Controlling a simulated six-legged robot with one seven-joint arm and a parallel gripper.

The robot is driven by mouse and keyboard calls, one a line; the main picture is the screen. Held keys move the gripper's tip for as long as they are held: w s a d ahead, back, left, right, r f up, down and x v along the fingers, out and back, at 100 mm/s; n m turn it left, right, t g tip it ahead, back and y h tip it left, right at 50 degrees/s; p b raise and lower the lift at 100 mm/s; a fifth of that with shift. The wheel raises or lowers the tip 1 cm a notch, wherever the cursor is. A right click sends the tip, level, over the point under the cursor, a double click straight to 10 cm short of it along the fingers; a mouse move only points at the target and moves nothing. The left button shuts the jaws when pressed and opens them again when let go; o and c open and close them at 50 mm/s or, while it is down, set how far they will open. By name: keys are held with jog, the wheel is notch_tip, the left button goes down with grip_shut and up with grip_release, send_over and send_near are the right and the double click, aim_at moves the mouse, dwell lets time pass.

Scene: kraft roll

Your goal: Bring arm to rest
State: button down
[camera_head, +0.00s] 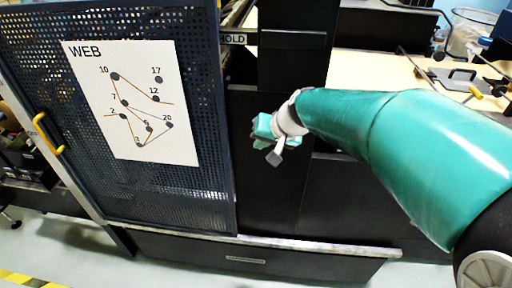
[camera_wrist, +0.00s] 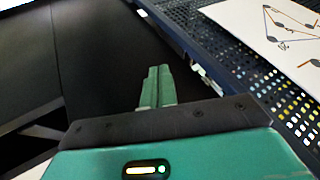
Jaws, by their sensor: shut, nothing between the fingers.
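My gripper (camera_wrist: 157,86) shows in the wrist view with its two green fingers side by side, shut and empty. In the head view my green arm reaches in from the right, and my gripper (camera_head: 268,143) is near the middle of the picture. It is in front of a dark recess, just right of the perforated door's edge. The fingers are small and partly hidden by the wrist there. No object is in the gripper.
A dark perforated door (camera_head: 60,172) with a yellow handle (camera_head: 48,134) carries a white WEB sheet (camera_head: 134,103). A ledge (camera_head: 300,246) runs below. A pale worktop (camera_head: 385,70) with a clamp-like tool (camera_head: 452,80) lies behind my arm. Floor shows at lower left.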

jog(key=shift+s+d+r, duration=0.25)
jog(key=shift+d+r, duration=0.05)
jog(key=shift+r, duration=0.05)
jog(key=s+d+r+h, duration=0.1)
jog(key=s+d+h, duration=0.1)
jog(key=s+d, duration=0.5)
jog(key=s+d+r+h, duration=0.1)
jog(key=s+d+h, duration=0.2)
jog(key=s+d, duration=0.4)
jog(key=s, duration=0.7)
jog(key=shift+s+d, duration=0.15)
jog(key=shift+s, duration=0.2)
jog(key=shift+r, duration=0.1)
